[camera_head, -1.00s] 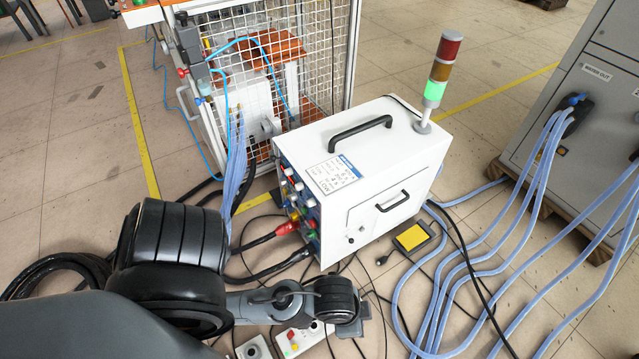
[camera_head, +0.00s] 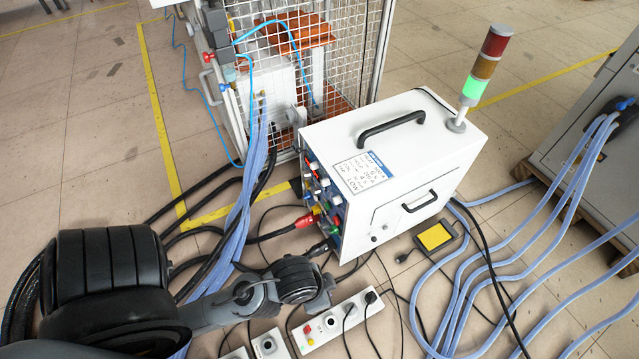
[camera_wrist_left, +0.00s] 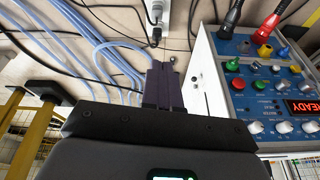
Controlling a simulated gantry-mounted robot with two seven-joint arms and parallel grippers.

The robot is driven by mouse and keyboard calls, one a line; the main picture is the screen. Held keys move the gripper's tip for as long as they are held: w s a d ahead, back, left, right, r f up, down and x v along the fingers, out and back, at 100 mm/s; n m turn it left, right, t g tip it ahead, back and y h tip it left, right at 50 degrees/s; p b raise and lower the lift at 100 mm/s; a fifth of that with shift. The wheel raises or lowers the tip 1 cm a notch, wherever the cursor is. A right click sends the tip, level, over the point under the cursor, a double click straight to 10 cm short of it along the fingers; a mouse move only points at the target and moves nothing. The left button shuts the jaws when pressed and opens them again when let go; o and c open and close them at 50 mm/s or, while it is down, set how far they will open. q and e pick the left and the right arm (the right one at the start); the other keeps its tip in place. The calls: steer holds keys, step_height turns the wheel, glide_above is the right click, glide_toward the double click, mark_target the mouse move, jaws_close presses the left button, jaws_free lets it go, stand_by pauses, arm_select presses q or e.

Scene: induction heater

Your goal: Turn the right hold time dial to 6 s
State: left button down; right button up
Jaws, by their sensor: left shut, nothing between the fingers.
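The white induction heater box (camera_head: 395,175) stands on the floor, its blue control panel (camera_head: 323,200) facing left. In the left wrist view the panel (camera_wrist_left: 240,85) shows at the right, with white knobs (camera_wrist_left: 283,127), coloured buttons and a red "READY" display (camera_wrist_left: 302,107). The knob labels and pointer settings are too small to read, so I cannot tell which is the right hold time dial. My left gripper (camera_head: 328,297) is low in front of the box, apart from the panel. Its dark fingers (camera_wrist_left: 165,82) are shut and empty. My right gripper is not in view.
A printed card (camera_head: 361,172) lies on the box top beside a black handle (camera_head: 391,128) and signal tower (camera_head: 483,72). Red and black plugs enter the panel's lower part. A power strip (camera_head: 340,320), cables and a yellow pedal (camera_head: 434,237) lie on the floor. A mesh cage (camera_head: 290,60) stands behind.

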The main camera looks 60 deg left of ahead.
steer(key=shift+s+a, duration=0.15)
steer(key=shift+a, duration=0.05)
